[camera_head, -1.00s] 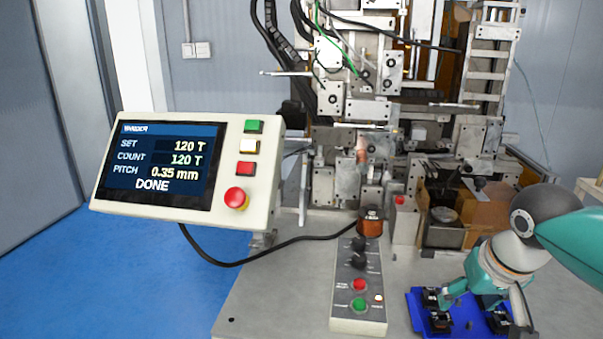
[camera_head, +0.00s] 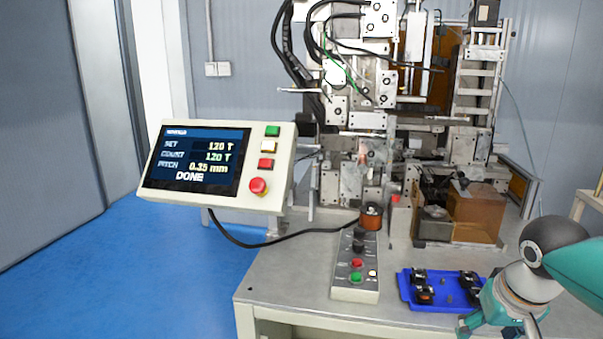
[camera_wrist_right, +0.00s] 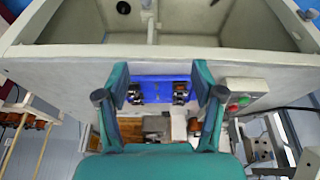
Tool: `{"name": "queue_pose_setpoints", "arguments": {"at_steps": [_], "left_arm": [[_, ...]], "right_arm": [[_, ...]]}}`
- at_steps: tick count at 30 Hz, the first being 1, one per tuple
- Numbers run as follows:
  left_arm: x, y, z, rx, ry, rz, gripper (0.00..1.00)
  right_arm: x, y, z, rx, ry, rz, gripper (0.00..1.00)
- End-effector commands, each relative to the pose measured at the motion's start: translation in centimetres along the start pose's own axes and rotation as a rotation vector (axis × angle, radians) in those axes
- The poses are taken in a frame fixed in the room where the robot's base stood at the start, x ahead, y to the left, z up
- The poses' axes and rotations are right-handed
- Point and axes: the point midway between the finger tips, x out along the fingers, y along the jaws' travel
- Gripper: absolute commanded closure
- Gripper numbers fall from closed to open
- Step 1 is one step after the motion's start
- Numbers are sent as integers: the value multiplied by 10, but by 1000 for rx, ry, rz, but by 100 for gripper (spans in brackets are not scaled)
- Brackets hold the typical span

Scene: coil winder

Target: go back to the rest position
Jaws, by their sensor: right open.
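My right gripper (camera_head: 499,328) is at the lower right of the head view, by the near right corner of the blue tray (camera_head: 448,297). In the right wrist view my right gripper (camera_wrist_right: 160,84) has its two fingers wide apart with nothing between them. The blue tray (camera_wrist_right: 163,79) shows beyond the fingers there, apart from them. Several dark parts (camera_head: 424,296) sit in the tray. My left gripper is not in view.
The coil winder (camera_head: 360,150) stands at the back of the grey bench (camera_head: 300,270). A display panel (camera_head: 215,165) reads DONE. A button box (camera_head: 356,270) lies left of the tray, with a copper-coloured coil (camera_head: 371,217) behind it. Blue floor (camera_head: 150,270) is clear on the left.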

Motion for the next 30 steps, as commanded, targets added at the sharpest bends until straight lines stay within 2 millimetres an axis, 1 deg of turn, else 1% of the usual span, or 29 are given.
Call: {"name": "queue_pose_setpoints", "arguments": {"at_steps": [1,5,8,11,14,15,17,18,20,21,23,24,27,30], "left_arm": [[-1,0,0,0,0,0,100],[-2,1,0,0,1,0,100],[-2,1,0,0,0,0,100],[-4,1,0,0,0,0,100],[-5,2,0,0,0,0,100],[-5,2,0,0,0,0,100],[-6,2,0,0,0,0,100],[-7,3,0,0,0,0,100],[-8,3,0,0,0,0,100],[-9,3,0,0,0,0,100],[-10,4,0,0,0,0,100],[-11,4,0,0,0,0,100],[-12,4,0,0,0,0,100],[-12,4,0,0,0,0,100]], "right_arm": [[14,-3,2,-9,-37,5,32],[46,-10,14,-29,-127,15,32],[74,-17,28,-45,-208,17,32],[105,-26,47,-61,-292,9,32],[142,-39,71,-78,-379,-13,32],[160,-46,85,-86,-419,-27,32],[188,-58,109,-97,-481,-57,32],[208,-67,129,-103,-522,-83,32],[236,-83,163,-106,-582,-128,32],[253,-94,187,-102,-616,-161,32],[274,-110,225,-92,-660,-213,32],[286,-121,251,-77,-684,-247,32],[306,-147,313,-29,-708,-323,32],[315,-163,347,21,-664,-361,32]]}}
